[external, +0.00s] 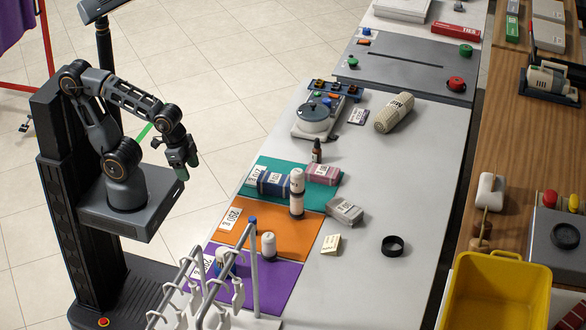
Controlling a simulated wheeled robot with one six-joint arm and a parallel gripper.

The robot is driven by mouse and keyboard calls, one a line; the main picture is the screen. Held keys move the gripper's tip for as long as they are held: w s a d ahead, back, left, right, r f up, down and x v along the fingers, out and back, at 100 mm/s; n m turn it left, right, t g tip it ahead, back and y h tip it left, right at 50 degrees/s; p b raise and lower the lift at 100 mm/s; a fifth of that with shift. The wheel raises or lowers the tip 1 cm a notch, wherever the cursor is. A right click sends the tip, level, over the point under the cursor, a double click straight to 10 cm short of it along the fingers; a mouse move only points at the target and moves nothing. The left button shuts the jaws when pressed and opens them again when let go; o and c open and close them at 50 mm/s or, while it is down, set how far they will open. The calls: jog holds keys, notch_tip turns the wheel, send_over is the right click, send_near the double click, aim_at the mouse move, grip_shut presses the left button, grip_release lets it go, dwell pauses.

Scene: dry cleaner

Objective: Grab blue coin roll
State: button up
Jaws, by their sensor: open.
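A blue item with a white label (274,185) lies on the teal mat (247,190), at the left of the long grey counter. A second small blue and white item (223,260) stands on the purple mat (283,279), partly behind a white rack. I cannot tell for sure which of these is the blue coin roll. My gripper (183,172) is open and empty. It points down over the tiled floor, left of the counter and well apart from both blue items.
A white cylinder (297,193) stands right beside the labelled blue item, with a pink roll (323,174) and a dark dropper bottle (317,151) nearby. A white rack (254,270) rises at the counter's near end. The counter's right side is mostly clear around a black ring (392,246).

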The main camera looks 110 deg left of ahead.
jog(key=shift+c, duration=0.2)
jog(key=w+a+f+n+h, duration=0.2)
jog(key=w+f+n+h, duration=0.1)
jog(key=n, duration=0.4)
jog(key=w+a+f+n+t+h, duration=0.1)
jog(key=w+a+f+n+h, duration=0.1)
jog(key=w+n+h, duration=0.3)
jog(key=w+a+f+n+h, duration=0.2)
jog(key=w+f+n+h, duration=0.2)
jog(key=w+n, duration=0.5)
jog(key=shift+w+a+n+t+b, duration=0.1)
jog(key=shift+a+n+t+b, duration=0.2)
jog(key=shift+a+n+t, duration=0.15)
jog(key=shift+w+d+f+n+h, duration=0.1)
jog(key=shift+w+f+n+h, duration=0.05)
jog(key=shift+w+n+h, duration=0.15)
jog(key=x, duration=0.6)
jog(key=shift+w+d+f, duration=0.15)
jog(key=shift+d, duration=0.15)
jog(key=shift+r+p+x, duration=0.1)
jog(key=shift+p+x, duration=0.05)
jog(key=shift+x, duration=1.45)
jog(key=shift+r+p+x, duration=0.15)
jog(key=shift+x, duration=1.45)
jog(key=shift+d, duration=0.1)
